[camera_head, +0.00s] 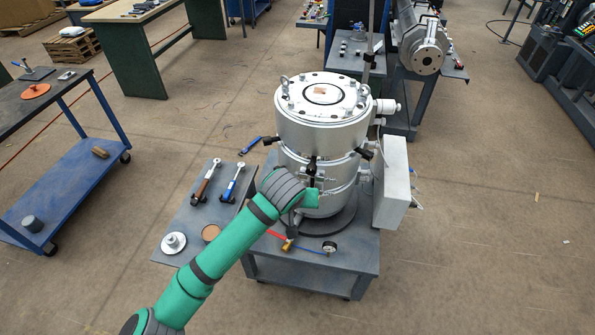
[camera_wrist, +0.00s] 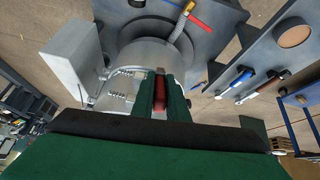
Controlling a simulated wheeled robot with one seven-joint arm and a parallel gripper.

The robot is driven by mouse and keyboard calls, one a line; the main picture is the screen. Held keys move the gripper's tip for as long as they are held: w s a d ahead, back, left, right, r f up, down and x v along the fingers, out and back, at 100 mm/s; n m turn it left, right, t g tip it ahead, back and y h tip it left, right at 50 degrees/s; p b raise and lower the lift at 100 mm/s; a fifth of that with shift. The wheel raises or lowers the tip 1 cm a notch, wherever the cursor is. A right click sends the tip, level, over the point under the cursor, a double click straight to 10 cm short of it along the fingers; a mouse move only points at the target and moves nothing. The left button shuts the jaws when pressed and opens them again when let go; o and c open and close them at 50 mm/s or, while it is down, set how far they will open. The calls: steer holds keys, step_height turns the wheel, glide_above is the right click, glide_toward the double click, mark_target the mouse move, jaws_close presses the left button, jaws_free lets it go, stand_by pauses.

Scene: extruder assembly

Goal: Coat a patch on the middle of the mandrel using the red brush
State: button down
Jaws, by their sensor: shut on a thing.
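My gripper (camera_wrist: 163,84) is shut on a narrow red piece, which looks like the red brush (camera_wrist: 161,100), between its two green fingers in the wrist view. The brush's bristles cannot be made out. In the head view my gripper (camera_head: 314,198) is in front of the silver cylindrical die body (camera_head: 322,135), below its top. The likely mandrel is the round centre of the top face (camera_head: 323,98), inside a dark ring, with a small tan patch (camera_head: 321,90) on it. My gripper is apart from that top face.
A red-handled brass valve (camera_head: 287,243) and a gauge (camera_head: 330,247) are low in front. A brown-handled tool (camera_head: 206,182) and a blue-handled tool (camera_head: 233,182) lie on the left shelf. Lifting eyes ring the top, and a grey box (camera_head: 391,183) stands right.

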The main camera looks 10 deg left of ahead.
steer(key=s+d+f, duration=0.1)
steer(key=d+f, duration=0.2)
steer(key=f, duration=0.4)
steer(key=s+d+f+m, duration=0.1)
steer(key=s+d+f, duration=0.1)
steer(key=f, duration=0.5)
steer(key=s+d+f, duration=0.2)
steer(key=d+f, duration=0.2)
steer(key=f, duration=0.3)
steer(key=shift+d+h, duration=0.35)
steer(key=shift+h, duration=0.05)
